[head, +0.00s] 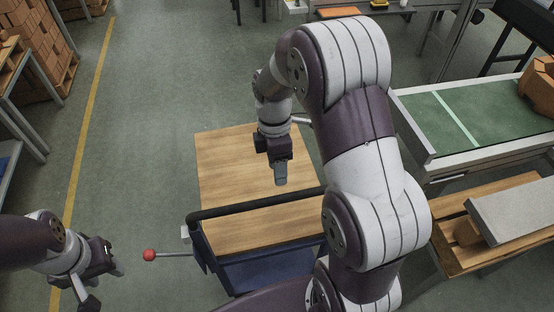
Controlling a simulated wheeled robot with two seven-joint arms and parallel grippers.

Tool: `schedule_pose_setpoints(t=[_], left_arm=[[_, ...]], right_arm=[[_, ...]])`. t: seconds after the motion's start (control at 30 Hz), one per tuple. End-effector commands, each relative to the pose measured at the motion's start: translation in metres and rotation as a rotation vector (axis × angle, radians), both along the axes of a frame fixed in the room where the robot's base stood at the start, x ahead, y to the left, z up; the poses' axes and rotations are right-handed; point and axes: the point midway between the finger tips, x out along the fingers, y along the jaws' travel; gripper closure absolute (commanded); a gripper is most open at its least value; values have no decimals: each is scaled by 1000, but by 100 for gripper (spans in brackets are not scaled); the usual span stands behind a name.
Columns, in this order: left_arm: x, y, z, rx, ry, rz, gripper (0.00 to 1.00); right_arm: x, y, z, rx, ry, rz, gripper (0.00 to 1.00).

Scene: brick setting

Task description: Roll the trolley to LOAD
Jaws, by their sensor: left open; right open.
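The trolley (222,161) stands in front of me, with a flat wooden deck, a dark blue end and a black push handle (235,208) across its near side. A lever with a red knob (149,255) sticks out to its left. My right gripper (281,180) is open and empty over the trolley deck, just beyond the handle; I cannot tell its exact height. My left gripper (113,267) is open at the lower left, left of the red knob and apart from it. My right arm hides part of the trolley's right side. No LOAD marking is readable.
Brick stacks (38,40) and a shelf rack are at the left. A yellow floor line (92,110) runs along the left. The floor beyond the trolley is clear.

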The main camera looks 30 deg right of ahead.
Motion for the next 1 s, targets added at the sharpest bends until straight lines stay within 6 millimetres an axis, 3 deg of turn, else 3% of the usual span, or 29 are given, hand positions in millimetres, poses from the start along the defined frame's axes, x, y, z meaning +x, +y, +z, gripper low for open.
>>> schedule_pose_setpoints(t=[0.07,0.1,0.2,0.77,0.87,1.0], left_arm=[[0,0,5,0,-1,0,57],[0,0,19,0,-1,0,57],[1,0,28,0,-3,0,57],[0,0,27,0,-1,0,57],[0,0,27,0,-1,0,57],[0,0,20,0,-2,0,57]], right_arm=[[4,-1,19,0,0,0,49],[5,-1,34,1,3,0,49],[7,-2,42,1,4,0,49],[8,-2,41,0,3,-6,49],[13,-3,39,-30,-16,-146,49],[-2,0,18,-116,-71,-680,49]])
